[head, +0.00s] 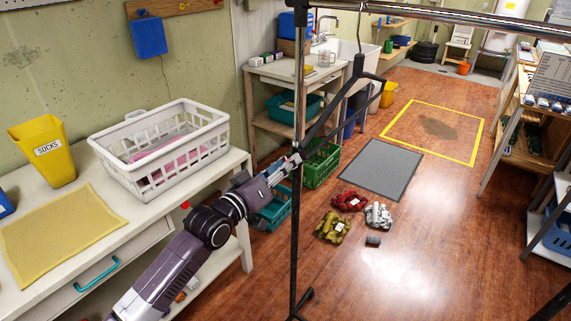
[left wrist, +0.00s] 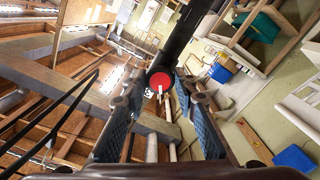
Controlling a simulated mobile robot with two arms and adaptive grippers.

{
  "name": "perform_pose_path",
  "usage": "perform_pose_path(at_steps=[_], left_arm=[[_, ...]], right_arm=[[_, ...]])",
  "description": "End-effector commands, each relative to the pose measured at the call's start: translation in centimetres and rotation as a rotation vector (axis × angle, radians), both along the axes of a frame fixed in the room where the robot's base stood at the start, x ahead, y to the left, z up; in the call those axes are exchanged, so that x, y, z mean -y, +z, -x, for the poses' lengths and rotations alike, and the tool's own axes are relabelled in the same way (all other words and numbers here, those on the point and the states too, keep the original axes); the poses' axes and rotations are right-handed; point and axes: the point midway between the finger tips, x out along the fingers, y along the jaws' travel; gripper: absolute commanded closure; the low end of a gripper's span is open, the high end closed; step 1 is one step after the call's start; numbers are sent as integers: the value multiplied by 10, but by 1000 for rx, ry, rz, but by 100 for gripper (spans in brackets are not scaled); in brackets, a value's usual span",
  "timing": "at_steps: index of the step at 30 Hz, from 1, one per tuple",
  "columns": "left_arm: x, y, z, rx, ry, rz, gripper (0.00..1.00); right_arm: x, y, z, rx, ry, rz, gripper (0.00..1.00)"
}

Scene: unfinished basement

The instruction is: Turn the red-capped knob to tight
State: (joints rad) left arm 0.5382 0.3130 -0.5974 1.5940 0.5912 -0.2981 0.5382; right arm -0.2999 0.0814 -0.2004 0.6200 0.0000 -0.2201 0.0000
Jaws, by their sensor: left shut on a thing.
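The red-capped knob (left wrist: 158,79) shows in the left wrist view, round with a pale mark on its cap, on a black post (left wrist: 182,38). My left gripper (left wrist: 161,90) has a finger on either side of the knob and is shut on it. In the head view my left gripper (head: 296,160) reaches from the lower left to the upright black post (head: 297,215) of a rack. The knob is too small or hidden there to make out. I cannot read any tight marking. My right gripper is in neither view.
The rack's metal rail (head: 430,17) crosses the top of the head view. A white counter (head: 100,240) with a white laundry basket (head: 165,150) stands at left. Several clothes piles (head: 348,200) lie on the floor right of the post, near a grey mat (head: 381,168).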

Motion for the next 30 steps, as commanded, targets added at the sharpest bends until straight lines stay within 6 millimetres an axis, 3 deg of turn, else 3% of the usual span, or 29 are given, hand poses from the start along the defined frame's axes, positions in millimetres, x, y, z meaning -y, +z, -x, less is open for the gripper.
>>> perform_pose_path(at_steps=[15,30], left_arm=[[0,-1,0,245,-1,-354,98],[0,-1,0,333,0,-479,98]], right_arm=[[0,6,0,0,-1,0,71],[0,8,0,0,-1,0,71]])
